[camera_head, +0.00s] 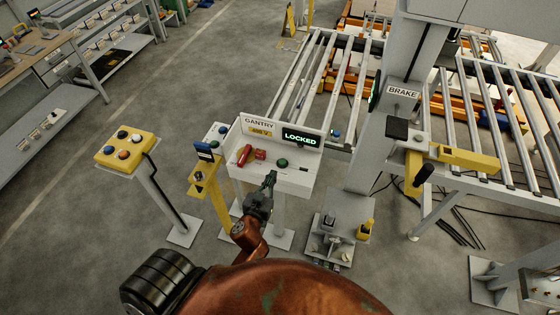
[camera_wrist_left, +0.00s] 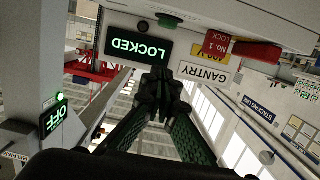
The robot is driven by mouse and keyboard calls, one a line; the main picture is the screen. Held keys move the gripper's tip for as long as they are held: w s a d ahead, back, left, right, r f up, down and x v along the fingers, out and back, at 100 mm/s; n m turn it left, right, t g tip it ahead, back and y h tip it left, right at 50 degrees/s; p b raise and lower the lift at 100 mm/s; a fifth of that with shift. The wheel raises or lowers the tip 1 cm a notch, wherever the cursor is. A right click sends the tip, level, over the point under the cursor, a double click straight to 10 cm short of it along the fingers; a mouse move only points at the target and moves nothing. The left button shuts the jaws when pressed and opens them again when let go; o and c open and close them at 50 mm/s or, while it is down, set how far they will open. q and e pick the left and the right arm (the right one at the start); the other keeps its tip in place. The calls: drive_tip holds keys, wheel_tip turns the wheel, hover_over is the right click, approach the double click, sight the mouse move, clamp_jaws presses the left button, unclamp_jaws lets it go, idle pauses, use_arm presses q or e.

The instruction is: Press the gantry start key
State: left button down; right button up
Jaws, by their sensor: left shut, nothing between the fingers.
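The gantry control box (camera_head: 240,128) is a white sloped panel on posts, with a GANTRY label and a lit display (camera_head: 301,137) reading LOCKED. On its ledge are a green button (camera_head: 282,163), a red handle-like part (camera_head: 245,155) and a smaller red block (camera_head: 260,154). No visible label names a start key. My left gripper (camera_head: 270,178) is shut and empty at the box's front edge, just in front of the green button. In the upside-down left wrist view, its fingers (camera_wrist_left: 160,84) point towards the LOCKED display (camera_wrist_left: 138,45); the green button (camera_wrist_left: 168,20) shows beyond. My right gripper is not visible.
A yellow button box (camera_head: 125,150) on a post stands to the left. A yellow post (camera_head: 210,190) is close left of the gantry box. A grey column with a BRAKE sign (camera_head: 402,91) and a yellow lever (camera_head: 465,158) stand right. Roller conveyors (camera_head: 320,70) lie behind.

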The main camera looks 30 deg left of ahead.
use_arm(q)
drive_tip(key=shift+r, duration=0.2)
drive_tip(key=p, duration=0.2)
hover_over(280, 169)
drive_tip(key=s, duration=0.1)
drive_tip(key=shift+d+f, duration=0.25)
drive_tip(key=shift+f, duration=0.4)
drive_tip(key=f+b, duration=0.1)
drive_tip(key=w+f+b, duration=0.1)
drive_tip(key=f, duration=0.1)
drive_tip(key=shift+a+f, duration=0.2)
drive_tip(key=shift+f, duration=0.45)
